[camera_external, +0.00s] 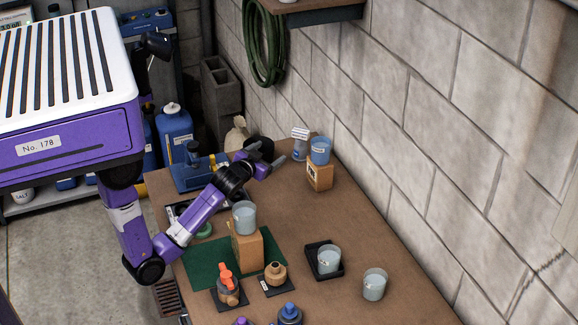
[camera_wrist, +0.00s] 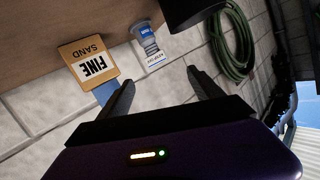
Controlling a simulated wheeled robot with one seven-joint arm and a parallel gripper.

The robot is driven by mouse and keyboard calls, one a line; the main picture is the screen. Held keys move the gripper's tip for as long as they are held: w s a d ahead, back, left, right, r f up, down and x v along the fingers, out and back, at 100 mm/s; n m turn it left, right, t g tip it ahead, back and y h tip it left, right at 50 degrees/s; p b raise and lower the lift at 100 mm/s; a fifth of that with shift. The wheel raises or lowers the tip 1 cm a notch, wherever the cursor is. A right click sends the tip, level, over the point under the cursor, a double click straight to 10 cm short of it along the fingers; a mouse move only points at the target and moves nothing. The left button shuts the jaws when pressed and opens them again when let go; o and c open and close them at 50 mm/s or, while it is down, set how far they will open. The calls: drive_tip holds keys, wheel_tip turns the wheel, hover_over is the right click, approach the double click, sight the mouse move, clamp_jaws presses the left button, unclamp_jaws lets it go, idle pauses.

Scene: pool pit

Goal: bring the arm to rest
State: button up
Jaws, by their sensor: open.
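My arm reaches over the brown workbench (camera_external: 360,215) from the left. My gripper (camera_external: 279,161) is above the far part of the bench, left of the tan sand box and the small labelled jar. In the wrist view my gripper (camera_wrist: 163,88) shows two dark fingers spread apart with nothing between them. The sand box (camera_wrist: 90,62), marked "FINE SAND", and the jar (camera_wrist: 149,44) appear upside down beyond the fingers. Part of my wrist hides some of the bench behind it.
A blue cup (camera_external: 320,151) tops the sand box (camera_external: 319,177). Clear cups stand on a wooden block (camera_external: 250,250), a black tray (camera_external: 339,268) and the bare bench (camera_external: 374,285). Valve fittings (camera_external: 227,288) sit in front. The block wall (camera_external: 450,130) bounds the right; a hose (camera_external: 264,45) hangs there.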

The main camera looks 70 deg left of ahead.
drive_tip(key=s+d+r+m+t+h+p, duration=0.1)
drive_tip(key=s+d+r+m+t+p, duration=0.15)
drive_tip(key=s+d, duration=0.6)
drive_tip(key=s+d+r+m+t+p, duration=0.15)
drive_tip(key=s+d+r, duration=0.25)
drive_tip(key=s+d, duration=0.45)
drive_tip(key=s+d+f+h+b, duration=0.1)
drive_tip(key=s+d+f+h, duration=0.1)
drive_tip(key=s, duration=0.3)
drive_tip(key=s+d+f+h+b, duration=0.2)
drive_tip(key=s+d+f+h, duration=0.1)
drive_tip(key=s+f, duration=0.2)
drive_tip(key=s+d+f+m+g+h+b, duration=0.1)
drive_tip(key=s+d+f+h+b, duration=0.1)
drive_tip(key=s+d+f, duration=0.1)
drive_tip(key=shift+s+f+h, duration=0.2)
drive_tip(key=shift+s+f, duration=0.15)
drive_tip(key=shift+s, duration=0.2)
drive_tip(key=shift+s+f+h, duration=0.2)
drive_tip(key=shift+s+f, duration=0.1)
drive_tip(key=shift+s, duration=0.25)
drive_tip(key=shift+s+d+f+h+b, duration=0.1)
drive_tip(key=shift+s+d+h+b, duration=0.15)
drive_tip(key=shift+s+h+b, duration=0.15)
